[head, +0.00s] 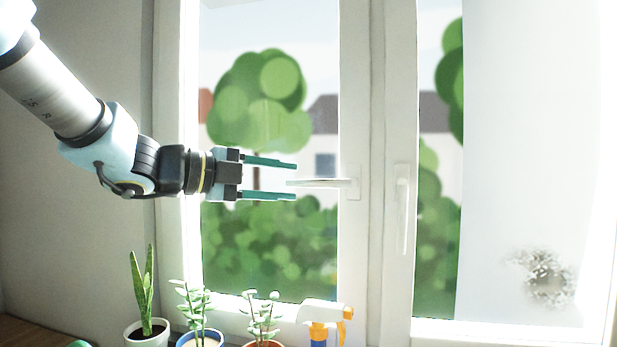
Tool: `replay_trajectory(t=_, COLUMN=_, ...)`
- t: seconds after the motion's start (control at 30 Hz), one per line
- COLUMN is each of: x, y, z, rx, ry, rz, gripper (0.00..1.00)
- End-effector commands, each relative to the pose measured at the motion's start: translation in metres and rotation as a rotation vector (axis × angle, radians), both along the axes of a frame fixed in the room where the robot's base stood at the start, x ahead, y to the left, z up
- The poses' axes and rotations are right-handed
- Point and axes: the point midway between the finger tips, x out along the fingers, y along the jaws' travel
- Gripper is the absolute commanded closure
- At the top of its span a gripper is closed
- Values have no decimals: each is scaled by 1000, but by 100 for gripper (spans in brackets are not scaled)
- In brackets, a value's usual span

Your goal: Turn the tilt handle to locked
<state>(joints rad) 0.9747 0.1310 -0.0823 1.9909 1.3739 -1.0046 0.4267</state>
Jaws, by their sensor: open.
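A white handle (318,183) on the frame of the left window sash lies horizontal, pointing left from its mount (353,183). A second white handle (401,205) on the right sash hangs straight down. My gripper (296,181) comes in from the left with two long green fingers. It is open. One finger is above the left handle's free end and the other is below it, with gaps visible on both sides. Whether the fingers are at the same depth as the handle I cannot tell.
Several potted plants stand along the bottom, among them a snake plant (146,300) and a blue-rimmed pot (200,337). A spray bottle (320,325) with an orange trigger stands below the left handle. A pale panel (525,130) covers much of the right window. The space around the left handle is clear.

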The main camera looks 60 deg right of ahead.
Motion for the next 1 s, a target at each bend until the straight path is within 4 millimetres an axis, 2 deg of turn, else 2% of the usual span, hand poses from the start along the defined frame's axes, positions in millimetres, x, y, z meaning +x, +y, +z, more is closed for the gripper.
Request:
replay_trajectory(t=0.1, x=-11, y=-20, z=0, rx=2, ry=2, rz=-2, gripper=50)
replay_trajectory(t=0.3, x=-21, y=-42, z=-5, rx=2, ry=1, rz=1, gripper=50)
replay_trajectory(t=0.7, x=-25, y=-49, z=-7, rx=1, ry=0, rz=3, gripper=50)
replay_trajectory(t=0.77, x=-25, y=-49, z=-7, rx=1, ry=0, rz=3, gripper=55)
replay_trajectory(t=1.0, x=-25, y=-49, z=-7, rx=1, ry=0, rz=3, gripper=82)
